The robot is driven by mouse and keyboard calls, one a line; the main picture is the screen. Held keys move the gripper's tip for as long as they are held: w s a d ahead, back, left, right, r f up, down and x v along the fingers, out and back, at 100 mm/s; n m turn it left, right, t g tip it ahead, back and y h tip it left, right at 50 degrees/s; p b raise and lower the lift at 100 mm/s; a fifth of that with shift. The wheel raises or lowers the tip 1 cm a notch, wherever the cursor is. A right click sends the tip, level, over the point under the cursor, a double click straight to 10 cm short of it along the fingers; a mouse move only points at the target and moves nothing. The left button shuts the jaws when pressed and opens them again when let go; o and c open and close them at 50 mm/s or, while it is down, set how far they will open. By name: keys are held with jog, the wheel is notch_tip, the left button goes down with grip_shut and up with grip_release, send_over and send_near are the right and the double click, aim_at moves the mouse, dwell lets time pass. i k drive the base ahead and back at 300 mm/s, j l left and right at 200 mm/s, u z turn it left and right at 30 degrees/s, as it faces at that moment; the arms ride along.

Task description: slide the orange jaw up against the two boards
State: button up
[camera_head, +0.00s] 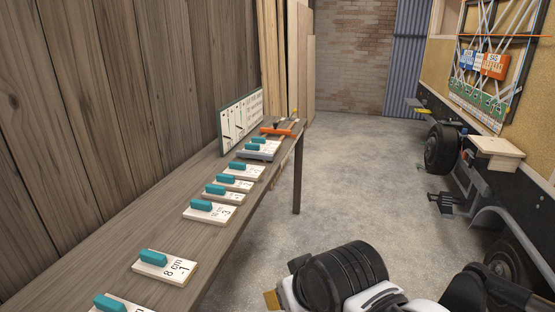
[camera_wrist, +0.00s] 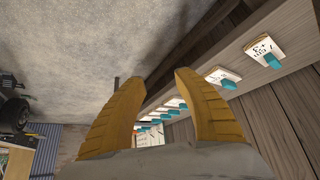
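The orange jaw (camera_head: 278,131) sits near the far end of the long wooden bench, as a small orange bar on what looks like a clamp. A grey bar (camera_head: 255,155) lies just nearer. A pale board with a teal handle (camera_head: 260,146) shows between the two; I cannot tell whether a second board is there or whether the jaw touches anything. My gripper (camera_wrist: 157,80) shows two yellow fingers, apart and empty, in the wrist view. In the head view, a yellow tip (camera_head: 272,299) shows at the bottom, over the floor and far from the jaw.
Several pale boards with teal handles, such as one marked 8 cm (camera_head: 166,267), line the bench (camera_head: 120,240). A sign (camera_head: 241,121) leans against the wooden wall. The concrete floor (camera_head: 345,185) is clear beside the bench. A trailer with a wheel (camera_head: 442,147) and step (camera_head: 497,147) stands right.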

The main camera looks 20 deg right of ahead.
aim_at(275, 131)
jog(key=i+l+u, duration=0.15)
jog(key=i+l, duration=0.7)
jog(key=i, duration=0.15)
jog(key=i+l+u, duration=0.1)
jog(key=i+l, duration=0.8)
jog(key=i+l+u, duration=0.15)
jog(key=i+l, duration=0.75)
jog(key=l, duration=0.25)
